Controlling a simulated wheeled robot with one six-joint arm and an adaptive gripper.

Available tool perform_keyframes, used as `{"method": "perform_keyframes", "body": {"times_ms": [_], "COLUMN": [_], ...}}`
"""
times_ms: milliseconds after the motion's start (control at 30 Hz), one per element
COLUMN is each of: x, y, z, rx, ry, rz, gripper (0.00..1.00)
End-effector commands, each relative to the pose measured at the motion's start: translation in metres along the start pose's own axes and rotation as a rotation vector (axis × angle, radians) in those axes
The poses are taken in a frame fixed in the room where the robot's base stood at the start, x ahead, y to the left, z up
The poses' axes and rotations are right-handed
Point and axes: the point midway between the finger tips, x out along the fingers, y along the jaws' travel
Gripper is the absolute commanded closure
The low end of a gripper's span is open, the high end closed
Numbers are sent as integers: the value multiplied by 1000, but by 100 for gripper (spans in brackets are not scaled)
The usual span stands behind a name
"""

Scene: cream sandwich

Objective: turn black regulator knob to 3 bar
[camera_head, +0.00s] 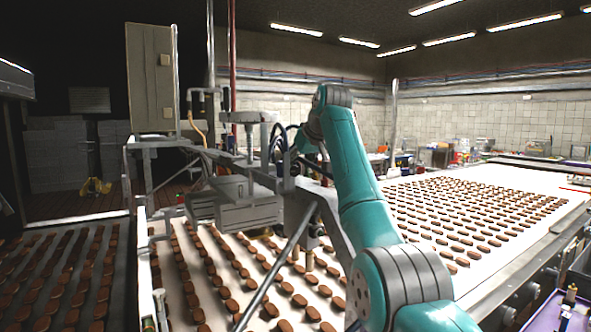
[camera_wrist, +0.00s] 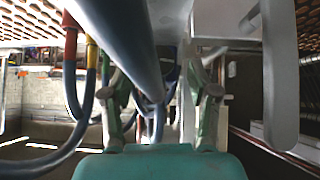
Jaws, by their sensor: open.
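My gripper (camera_wrist: 160,88) shows in the wrist view, with its two green fingers spread apart and nothing clearly held between them. A thick grey tube crosses in front of the space between the fingers and hides part of it. In the head view my teal arm reaches up to the machine frame, and its end is hidden among hoses and brackets there. I cannot make out the black regulator knob or any pressure reading in either view.
Blue hoses (camera_wrist: 75,100) with red and yellow fittings hang left of my gripper. A pale bar (camera_wrist: 280,80) stands at the right. The head view shows a grey cabinet (camera_head: 151,78), metal blocks (camera_head: 245,211) and a white conveyor (camera_head: 470,185) covered with brown biscuits.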

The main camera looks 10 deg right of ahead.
Motion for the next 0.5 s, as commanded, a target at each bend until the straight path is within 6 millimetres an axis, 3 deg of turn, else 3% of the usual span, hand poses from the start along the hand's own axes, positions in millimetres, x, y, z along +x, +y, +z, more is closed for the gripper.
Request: {"method": "perform_keyframes", "body": {"times_ms": [200,500], "x": [19,24], "y": [0,0], "z": [-1,0], "rx": [0,-1], "ry": [0,1], "rz": [0,0], "gripper": [40,40]}}
